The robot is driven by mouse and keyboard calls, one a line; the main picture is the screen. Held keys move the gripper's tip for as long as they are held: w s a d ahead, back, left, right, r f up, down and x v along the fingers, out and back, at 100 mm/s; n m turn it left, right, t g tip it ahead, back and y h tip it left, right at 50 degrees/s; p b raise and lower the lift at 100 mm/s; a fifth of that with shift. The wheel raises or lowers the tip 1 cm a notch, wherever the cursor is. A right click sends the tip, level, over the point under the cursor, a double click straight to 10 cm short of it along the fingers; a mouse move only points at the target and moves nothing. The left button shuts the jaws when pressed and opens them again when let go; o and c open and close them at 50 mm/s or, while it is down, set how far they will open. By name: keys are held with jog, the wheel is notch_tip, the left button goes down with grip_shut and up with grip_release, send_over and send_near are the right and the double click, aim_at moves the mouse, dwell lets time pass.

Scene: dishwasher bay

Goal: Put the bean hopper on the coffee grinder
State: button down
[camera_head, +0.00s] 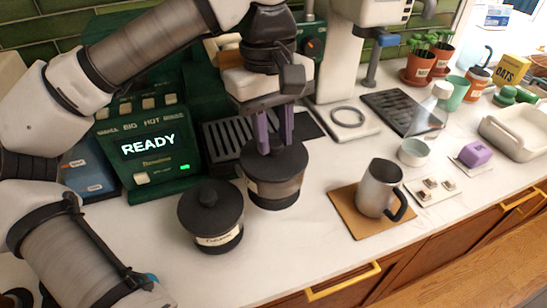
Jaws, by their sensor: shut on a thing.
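A bean hopper (274,188), a round canister with a black lid, smoky see-through wall and pale label, stands upright on or just above the white counter; I cannot tell which. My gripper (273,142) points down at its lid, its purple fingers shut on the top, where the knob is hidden. A similar lidded canister (211,216) with a pale label stands to its front left. A white upright machine (338,70) behind, with a ring on its base, may be the coffee grinder. Its top is out of view.
A green machine (150,145) showing READY stands left. A metal pitcher (379,188) sits on a brown mat (345,212) to the right. The counter front is clear.

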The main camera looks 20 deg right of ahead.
aim_at(274, 161)
jog(key=shift+f+p, duration=0.3)
jog(key=shift+f, duration=2.75)
jog(key=shift+f, duration=0.15)
jog(key=c, duration=1.1)
grip_release()
jog(key=shift+c, duration=0.2)
